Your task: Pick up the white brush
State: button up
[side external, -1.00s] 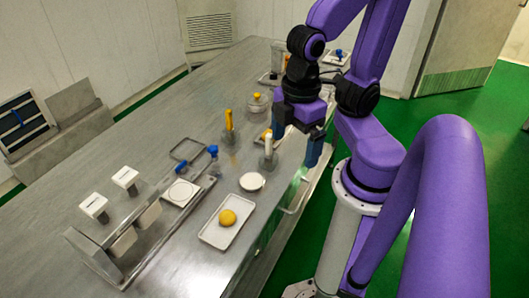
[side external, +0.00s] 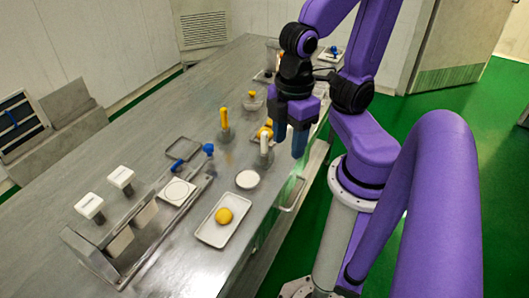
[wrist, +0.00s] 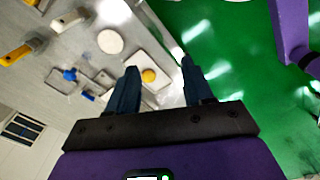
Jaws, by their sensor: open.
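The white brush (side external: 265,140) stands upright with its pale handle up, on the steel table near its right edge. In the wrist view the white brush (wrist: 68,21) is at the upper left. My gripper (side external: 289,146) is open and empty, just right of the brush and apart from it. In the wrist view my gripper (wrist: 159,68) points at the table edge, with the brush outside its fingers to the left.
A yellow-handled brush (side external: 224,118) stands left of the white one; a round white dish (side external: 248,179) lies in front. A tray (side external: 205,233) with a yellow ball (side external: 224,216) is nearer. Blue-handled items (side external: 208,149) and a metal rack (side external: 100,250) occupy the left.

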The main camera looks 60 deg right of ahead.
jog(key=w+d+m, duration=0.2)
jog(key=w+m, duration=1)
jog(key=w, duration=0.3)
jog(key=m, duration=1.8)
send_near(264, 138)
jog(key=f, duration=0.7)
jog(key=shift+w+a+f, duration=0.1)
jog(key=shift+w, duration=0.2)
jog(key=shift+d+f, duration=0.2)
jog(key=shift+f, duration=1.2)
jog(key=shift+d+f, duration=0.2)
jog(key=shift+f, duration=1.2)
jog(key=shift+c, duration=0.3)
